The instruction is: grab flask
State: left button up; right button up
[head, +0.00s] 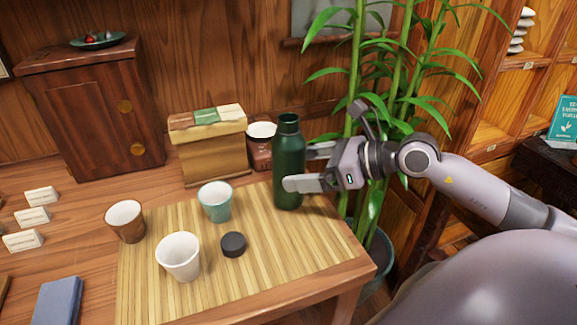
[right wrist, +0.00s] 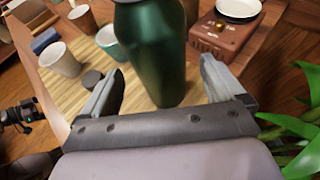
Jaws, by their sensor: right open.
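The dark green flask (head: 288,165) stands upright near the right end of the bamboo mat (head: 310,225), with its top uncapped. My right gripper (head: 303,168) comes in from the right at the flask's lower half. Its jaws are open, and in the head view the nearer finger overlaps the flask's edge. In the right wrist view the flask (right wrist: 157,55) stands between the two spread fingers, with gaps on both sides. Whether either finger touches it, I cannot tell. A black round cap (head: 233,244) lies on the mat.
A white cup (head: 179,257), a teal cup (head: 216,202) and a brown cup (head: 125,221) stand left of the flask. A wooden box (head: 210,150) and a brown scale (right wrist: 226,38) are behind. A tall plant (head: 400,100) rises behind my right arm.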

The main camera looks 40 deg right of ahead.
aim_at(289, 166)
jog(key=shift+w+a, duration=0.45)
jog(key=shift+w, duration=0.25)
jog(key=shift+p+x, duration=0.35)
jog(key=shift+x, duration=0.95)
jog(key=shift+s+f, duration=0.1)
jog(key=shift+f, duration=0.05)
jog(key=c, duration=1.4)
